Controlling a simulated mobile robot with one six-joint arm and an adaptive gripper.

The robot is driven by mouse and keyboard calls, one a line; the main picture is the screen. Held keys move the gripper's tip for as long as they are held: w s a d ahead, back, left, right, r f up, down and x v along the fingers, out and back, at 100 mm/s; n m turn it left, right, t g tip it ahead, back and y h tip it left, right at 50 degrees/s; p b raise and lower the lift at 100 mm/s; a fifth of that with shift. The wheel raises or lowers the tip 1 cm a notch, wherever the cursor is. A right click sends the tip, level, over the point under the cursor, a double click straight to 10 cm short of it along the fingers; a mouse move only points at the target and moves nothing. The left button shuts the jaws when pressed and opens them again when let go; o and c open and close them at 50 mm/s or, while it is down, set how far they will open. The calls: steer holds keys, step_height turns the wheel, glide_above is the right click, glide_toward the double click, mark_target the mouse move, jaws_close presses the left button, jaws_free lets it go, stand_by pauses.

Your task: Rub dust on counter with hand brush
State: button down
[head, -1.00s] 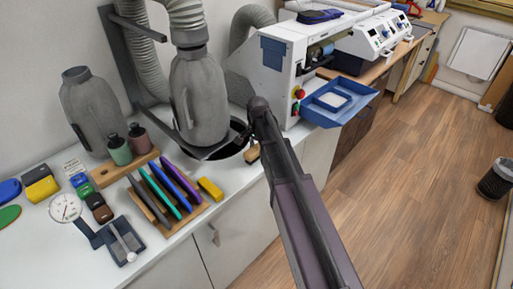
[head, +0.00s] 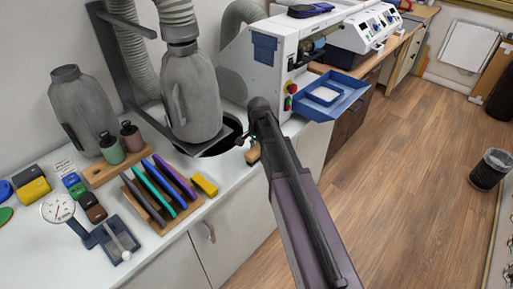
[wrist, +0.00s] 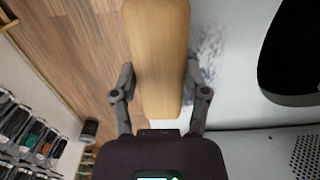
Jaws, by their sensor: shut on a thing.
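The hand brush is a long wooden block with rounded edges. In the wrist view the brush (wrist: 158,60) lies between the two fingers of my gripper (wrist: 158,88), which is shut on it. In the head view a small wooden end of the brush (head: 253,155) shows beside my arm at the counter's front edge. The counter (wrist: 230,95) is white. A grey speckled patch of dust (wrist: 208,58) lies on it just right of the brush. The bristles are hidden, so I cannot tell whether they touch the counter. My arm hides the gripper in the head view.
A round dark opening (wrist: 295,50) is in the counter right of the dust. A grey suction housing (head: 190,100) stands above it. A rack of coloured tools (head: 160,197) and a yellow block (head: 204,185) are to the left, a blue tray (head: 325,98) to the right.

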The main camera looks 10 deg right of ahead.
steer(key=shift+d, duration=0.1)
steer(key=shift+w+d, duration=0.45)
steer(key=shift+d, duration=0.1)
steer(key=shift+r, duration=0.1)
steer(key=shift+w+a, duration=0.1)
steer(key=shift+w, duration=0.05)
steer(key=shift+w+a, duration=0.55)
steer(key=shift+w, duration=0.2)
steer(key=shift+w+a, duration=0.55)
steer(key=shift+w, duration=0.15)
steer(key=shift+w+a, duration=0.6)
steer(key=shift+w, duration=0.25)
steer(key=shift+w+a, duration=0.6)
steer(key=shift+w, duration=0.2)
steer(key=shift+d, duration=0.1)
steer(key=shift+w+d, duration=0.35)
steer(key=shift+d, duration=0.15)
